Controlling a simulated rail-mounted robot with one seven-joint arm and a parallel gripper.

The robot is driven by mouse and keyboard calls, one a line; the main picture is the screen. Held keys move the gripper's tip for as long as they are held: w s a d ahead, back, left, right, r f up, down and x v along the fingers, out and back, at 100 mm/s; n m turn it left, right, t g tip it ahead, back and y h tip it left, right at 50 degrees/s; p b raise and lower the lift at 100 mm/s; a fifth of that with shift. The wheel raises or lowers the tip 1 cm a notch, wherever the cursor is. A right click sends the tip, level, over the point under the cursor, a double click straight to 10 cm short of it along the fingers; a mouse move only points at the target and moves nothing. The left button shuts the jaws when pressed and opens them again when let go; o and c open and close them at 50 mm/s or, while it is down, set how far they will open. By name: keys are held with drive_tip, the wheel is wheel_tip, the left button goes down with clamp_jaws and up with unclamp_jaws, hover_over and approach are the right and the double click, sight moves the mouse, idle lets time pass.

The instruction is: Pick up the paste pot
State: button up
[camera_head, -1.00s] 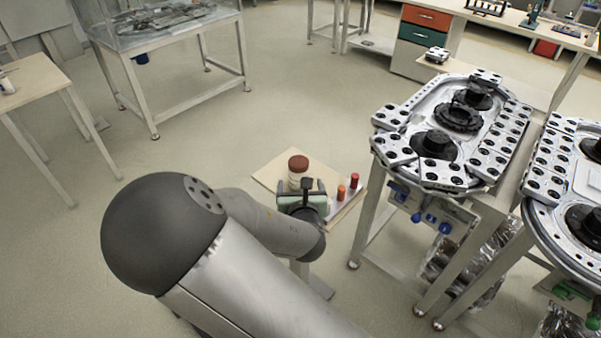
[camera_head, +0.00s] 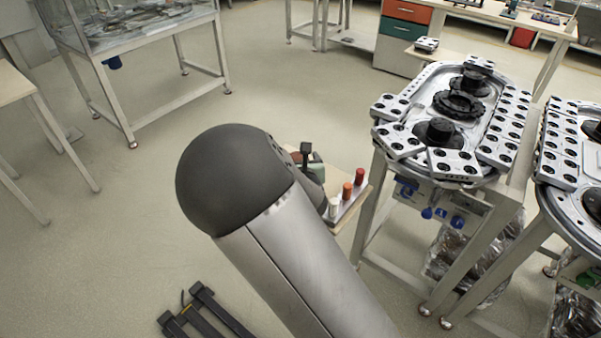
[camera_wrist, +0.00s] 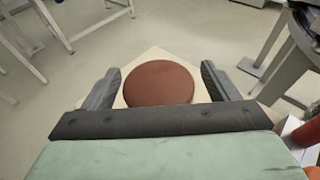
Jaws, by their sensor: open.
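The paste pot (camera_wrist: 160,84) shows in the wrist view as a round red-brown lid seen from above; its body is hidden under the lid. It stands on a small pale tabletop (camera_wrist: 152,57). My gripper (camera_wrist: 160,74) is open, with one dark finger on the left of the lid and one on the right. The lid lies between the fingers in the picture, and I see floor or tabletop beside it, so no firm contact shows.
A white, an orange (camera_head: 347,191) and a red (camera_head: 360,175) small bottle stand in a row to the right of the pot. A metal-framed track table (camera_head: 463,110) stands close on the right. Open floor (camera_head: 120,220) lies to the left.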

drive_tip(key=shift+w+a+f, duration=0.15)
drive_tip(key=shift+w, duration=0.25)
drive_tip(key=c, duration=1.3)
drive_tip(key=shift+o, duration=0.2)
